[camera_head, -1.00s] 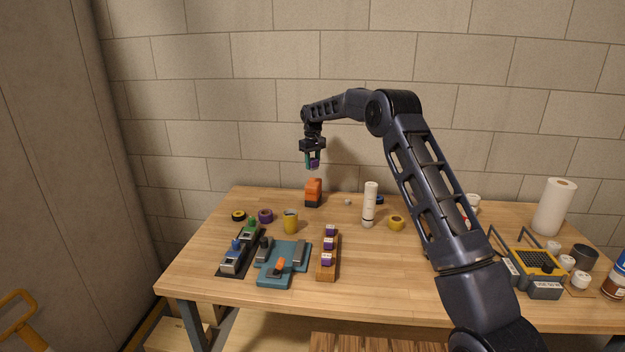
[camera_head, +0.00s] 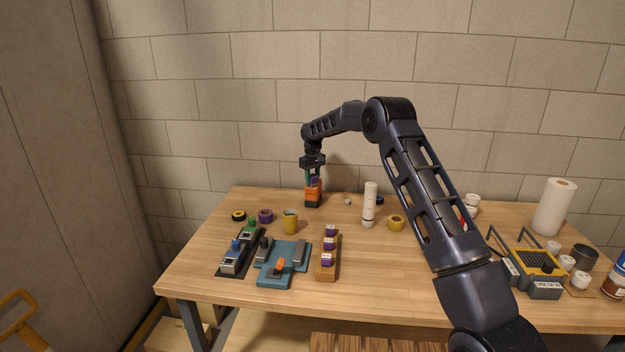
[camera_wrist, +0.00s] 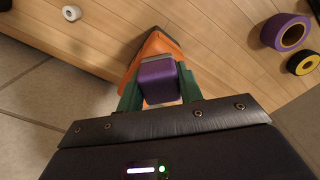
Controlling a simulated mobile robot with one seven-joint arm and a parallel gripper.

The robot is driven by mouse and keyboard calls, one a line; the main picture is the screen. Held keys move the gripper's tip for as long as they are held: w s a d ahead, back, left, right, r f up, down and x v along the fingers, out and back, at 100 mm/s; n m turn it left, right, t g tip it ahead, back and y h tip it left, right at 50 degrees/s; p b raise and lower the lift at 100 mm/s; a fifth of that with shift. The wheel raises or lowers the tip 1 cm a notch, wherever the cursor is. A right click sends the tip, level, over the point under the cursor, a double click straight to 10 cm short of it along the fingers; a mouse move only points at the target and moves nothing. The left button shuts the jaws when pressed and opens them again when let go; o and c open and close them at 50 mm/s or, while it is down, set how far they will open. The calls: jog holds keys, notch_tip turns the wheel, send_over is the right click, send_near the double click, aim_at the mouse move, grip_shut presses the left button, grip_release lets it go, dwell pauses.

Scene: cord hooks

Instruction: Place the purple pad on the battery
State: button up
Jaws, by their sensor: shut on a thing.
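My gripper (camera_head: 313,178) is shut on a purple pad (camera_wrist: 158,80), which sits between its green fingers in the wrist view. In the head view the pad is small and partly hidden by the fingers. The orange and black battery (camera_head: 313,197) stands upright at the back of the table, directly below my gripper.
A purple tape roll (camera_head: 265,216) lies left and a white cylinder (camera_head: 369,207) stands right.

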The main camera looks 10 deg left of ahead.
aim_at(313, 175)
jog(key=shift+f, duration=0.1)
jog(key=o, duration=1)
